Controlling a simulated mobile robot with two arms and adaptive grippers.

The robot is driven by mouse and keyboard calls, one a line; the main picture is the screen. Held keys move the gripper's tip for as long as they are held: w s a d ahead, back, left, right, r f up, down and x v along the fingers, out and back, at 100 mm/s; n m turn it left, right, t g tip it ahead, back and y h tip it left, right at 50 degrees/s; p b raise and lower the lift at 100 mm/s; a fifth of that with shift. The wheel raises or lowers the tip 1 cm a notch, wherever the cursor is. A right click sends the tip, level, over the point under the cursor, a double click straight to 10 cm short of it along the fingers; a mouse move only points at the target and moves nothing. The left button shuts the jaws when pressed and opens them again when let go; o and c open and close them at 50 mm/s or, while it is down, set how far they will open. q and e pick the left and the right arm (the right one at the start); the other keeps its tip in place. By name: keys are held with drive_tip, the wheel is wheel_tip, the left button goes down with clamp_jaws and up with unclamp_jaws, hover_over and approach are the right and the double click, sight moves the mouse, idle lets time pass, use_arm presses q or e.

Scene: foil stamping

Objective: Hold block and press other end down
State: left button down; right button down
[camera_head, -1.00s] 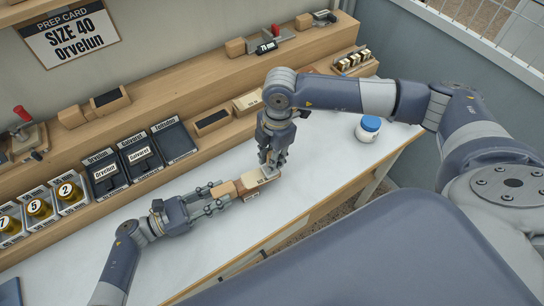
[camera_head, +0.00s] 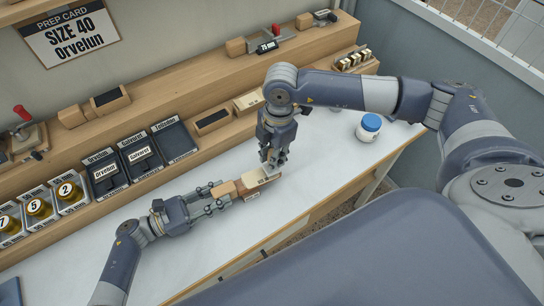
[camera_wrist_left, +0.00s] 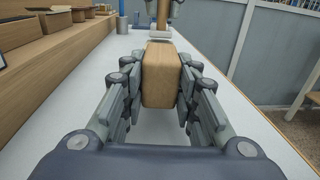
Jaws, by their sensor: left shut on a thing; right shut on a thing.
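A wooden block (camera_head: 226,190) lies low over the white bench top, with a pale, labelled piece (camera_head: 255,179) at its right end. My left gripper (camera_head: 222,195) is shut on the block's left end. In the left wrist view the block (camera_wrist_left: 161,74) sits between both fingers of my left gripper (camera_wrist_left: 161,90). My right gripper (camera_head: 271,164) points down, shut at the far end of the pale piece. Its fingers hide part of that end, and the exact contact is hard to see.
A white jar with a blue lid (camera_head: 369,127) stands at the back right. Label trays (camera_head: 142,155) and numbered foil rolls (camera_head: 39,208) line the wooden shelf. The white bench top (camera_head: 300,190) is clear on the near side.

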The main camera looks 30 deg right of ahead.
drive_tip(key=shift+d+r, duration=0.2)
drive_tip(key=shift+r, duration=2.3)
use_arm(q)
drive_tip(key=c, duration=1.2)
unclamp_jaws()
drive_tip(key=a, duration=1.2)
